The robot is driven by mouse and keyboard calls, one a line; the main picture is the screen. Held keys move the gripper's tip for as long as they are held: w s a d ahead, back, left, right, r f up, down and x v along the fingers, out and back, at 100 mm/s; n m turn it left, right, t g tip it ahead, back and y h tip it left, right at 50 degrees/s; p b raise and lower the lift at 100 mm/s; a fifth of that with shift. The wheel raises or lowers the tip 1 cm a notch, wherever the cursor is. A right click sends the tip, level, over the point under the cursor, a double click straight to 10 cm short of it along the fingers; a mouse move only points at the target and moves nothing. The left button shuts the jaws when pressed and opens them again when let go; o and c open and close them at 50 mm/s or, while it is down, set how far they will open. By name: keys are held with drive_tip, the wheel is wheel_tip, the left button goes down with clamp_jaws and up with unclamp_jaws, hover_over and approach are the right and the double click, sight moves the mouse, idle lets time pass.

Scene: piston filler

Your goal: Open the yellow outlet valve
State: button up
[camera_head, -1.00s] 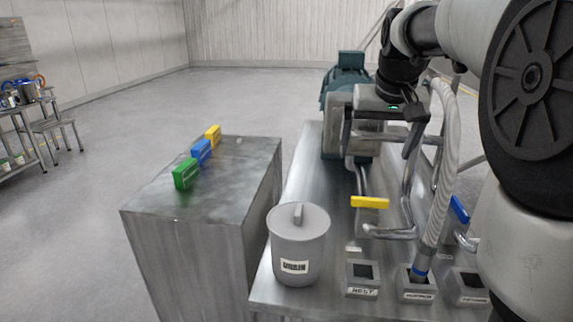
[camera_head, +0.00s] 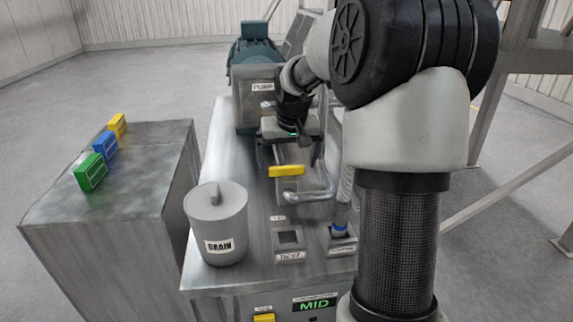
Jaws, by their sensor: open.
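The yellow outlet valve handle (camera_head: 286,171) is a flat bar lying crosswise in the picture, on a metal pipe fitting above the steel bench. My gripper (camera_head: 284,160) is open and points down, just behind and above the yellow handle in the picture. One finger shows at the left and one at the right. I cannot tell whether either finger touches the handle. My arm covers the area to the right of the valve.
A grey lidded pot labelled DRAIN (camera_head: 217,224) stands front left on the bench. The pump (camera_head: 258,90) stands behind. Green, blue and yellow blocks (camera_head: 91,172) sit on the left cabinet.

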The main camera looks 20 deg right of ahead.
drive_tip(key=shift+x, duration=1.1)
drive_tip(key=c, duration=1)
drive_tip(key=shift+c, duration=0.2)
